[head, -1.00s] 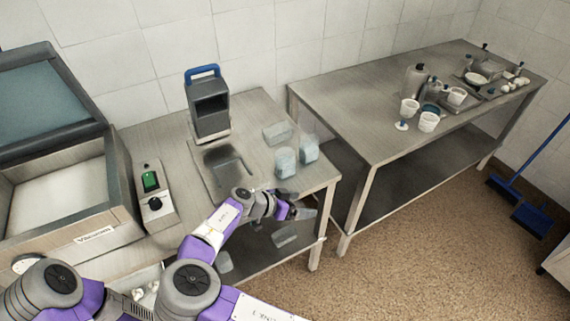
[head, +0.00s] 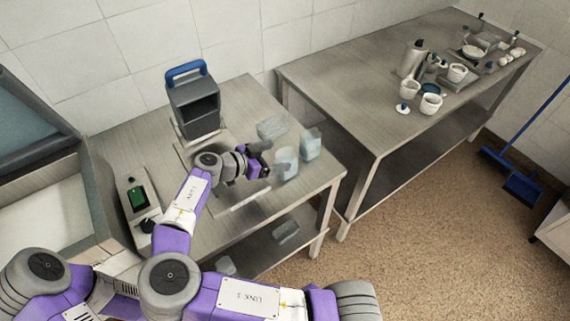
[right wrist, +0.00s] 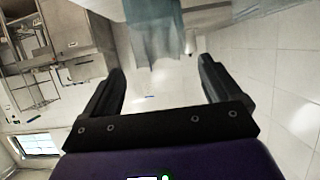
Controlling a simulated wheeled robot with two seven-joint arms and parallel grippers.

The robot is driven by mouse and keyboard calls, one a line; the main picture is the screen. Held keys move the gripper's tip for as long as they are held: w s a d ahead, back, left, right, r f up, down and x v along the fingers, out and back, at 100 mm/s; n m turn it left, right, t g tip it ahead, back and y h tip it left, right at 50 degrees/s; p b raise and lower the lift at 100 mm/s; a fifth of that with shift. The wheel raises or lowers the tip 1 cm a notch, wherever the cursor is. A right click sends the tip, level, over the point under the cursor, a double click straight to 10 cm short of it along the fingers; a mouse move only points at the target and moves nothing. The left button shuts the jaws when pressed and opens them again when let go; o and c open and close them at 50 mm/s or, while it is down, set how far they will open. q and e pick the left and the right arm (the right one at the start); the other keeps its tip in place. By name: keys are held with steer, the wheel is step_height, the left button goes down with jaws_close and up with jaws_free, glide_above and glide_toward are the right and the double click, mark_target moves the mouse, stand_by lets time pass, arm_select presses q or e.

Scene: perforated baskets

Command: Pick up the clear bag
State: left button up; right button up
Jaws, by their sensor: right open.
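Several clear, pale-blue bags stand on the metal table. One clear bag (head: 286,163) is close in front of my right gripper (head: 267,160), a second (head: 310,143) stands to its right, and a flatter one (head: 272,129) lies behind. My right gripper is open and empty, just left of the nearest bag at about tabletop height. In the right wrist view, a pale-blue translucent bag (right wrist: 165,30) shows beyond the parted fingers (right wrist: 160,70); contact cannot be told. My left gripper is not in view.
A dark device with a blue handle (head: 193,103) stands behind my right arm. An open vacuum machine (head: 50,215) with a switch box (head: 136,205) is at left. More clear items lie on the lower shelf (head: 285,232). A second table (head: 345,90) holds cups and bottles.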

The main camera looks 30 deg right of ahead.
mark_target(287, 153)
steer(key=x, duration=0.5)
steer(key=c, duration=1.5)
